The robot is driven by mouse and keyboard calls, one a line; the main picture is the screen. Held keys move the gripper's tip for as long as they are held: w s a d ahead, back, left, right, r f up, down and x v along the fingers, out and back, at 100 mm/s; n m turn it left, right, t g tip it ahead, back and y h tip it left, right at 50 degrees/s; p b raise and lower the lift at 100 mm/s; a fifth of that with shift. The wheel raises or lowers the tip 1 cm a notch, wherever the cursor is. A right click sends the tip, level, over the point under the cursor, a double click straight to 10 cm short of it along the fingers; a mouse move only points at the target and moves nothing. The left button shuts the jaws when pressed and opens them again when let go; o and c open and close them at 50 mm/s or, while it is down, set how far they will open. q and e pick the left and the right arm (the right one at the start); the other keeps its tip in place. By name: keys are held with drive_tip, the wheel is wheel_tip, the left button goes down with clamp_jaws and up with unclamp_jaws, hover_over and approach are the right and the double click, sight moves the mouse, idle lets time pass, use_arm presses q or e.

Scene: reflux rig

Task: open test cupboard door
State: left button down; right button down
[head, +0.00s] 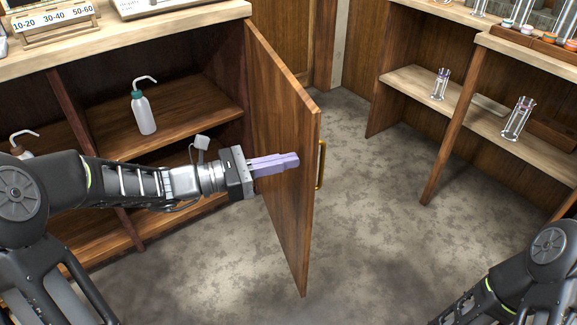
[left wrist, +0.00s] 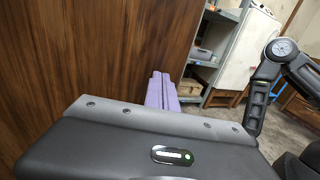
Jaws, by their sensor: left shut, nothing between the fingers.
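The wooden cupboard door (head: 282,150) stands swung well open from the cupboard (head: 160,105), its free edge toward me. Its brass handle (head: 320,165) is on the outer face, at the right. My left gripper (head: 292,160) is shut and empty, its purple fingers in front of the door's inner face; I cannot tell if they touch it. In the left wrist view the door (left wrist: 80,50) fills the left side, beside the shut fingers (left wrist: 161,90). My right arm shows at the lower right of the head view, but its gripper is out of view.
Wash bottles (head: 144,112) stand on the cupboard's shelves. A second shelf unit (head: 455,110) with glass cylinders (head: 518,118) stands at the right. The floor (head: 365,220) between is clear. The wrist view shows a grey rack (left wrist: 215,50) and a white cabinet (left wrist: 245,55).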

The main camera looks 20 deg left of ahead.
use_arm(q)
drive_tip(key=shift+w+d, duration=0.3)
drive_tip(key=shift+d, duration=0.1)
